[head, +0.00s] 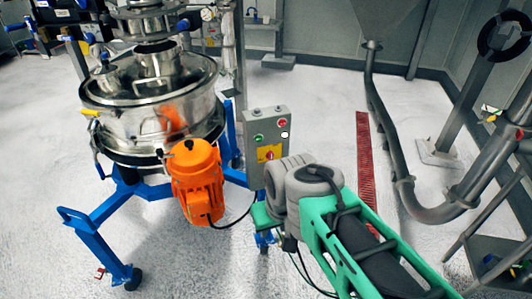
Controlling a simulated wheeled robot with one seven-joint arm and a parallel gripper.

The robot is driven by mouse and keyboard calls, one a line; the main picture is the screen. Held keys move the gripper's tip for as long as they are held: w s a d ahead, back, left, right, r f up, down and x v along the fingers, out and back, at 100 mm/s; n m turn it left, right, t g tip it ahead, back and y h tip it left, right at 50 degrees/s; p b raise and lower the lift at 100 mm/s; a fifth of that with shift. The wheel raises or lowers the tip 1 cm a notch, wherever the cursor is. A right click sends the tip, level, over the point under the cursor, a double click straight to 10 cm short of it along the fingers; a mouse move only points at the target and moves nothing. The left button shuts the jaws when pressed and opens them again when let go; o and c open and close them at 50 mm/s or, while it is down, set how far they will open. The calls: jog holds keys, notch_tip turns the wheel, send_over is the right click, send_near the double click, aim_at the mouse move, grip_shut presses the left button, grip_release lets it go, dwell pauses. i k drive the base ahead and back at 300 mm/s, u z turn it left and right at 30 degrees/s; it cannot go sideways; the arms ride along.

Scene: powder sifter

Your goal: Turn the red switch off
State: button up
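The red switch (269,155) sits on a yellow plate on the front of a grey control box (266,132). The box also has a green button, a red button and a white round piece above the switch. The switch's exact angle is too small to tell. My gripper (272,212) is at the end of my green and grey arm, just below and right of the switch in the picture. My grey wrist covers the box's lower right part. The fingertips are mostly hidden, and I cannot tell whether they touch anything.
A steel sifter drum (150,110) on a blue wheeled frame (100,210) stands left of the box. An orange motor (197,180) is close to the box's left. A grey pipe (385,130) runs down at the right. White floor with a red grate (365,150) lies between.

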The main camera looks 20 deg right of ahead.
aim_at(269, 155)
jog(key=u, duration=2.75)
jog(key=k, duration=0.6)
jog(key=z, duration=1)
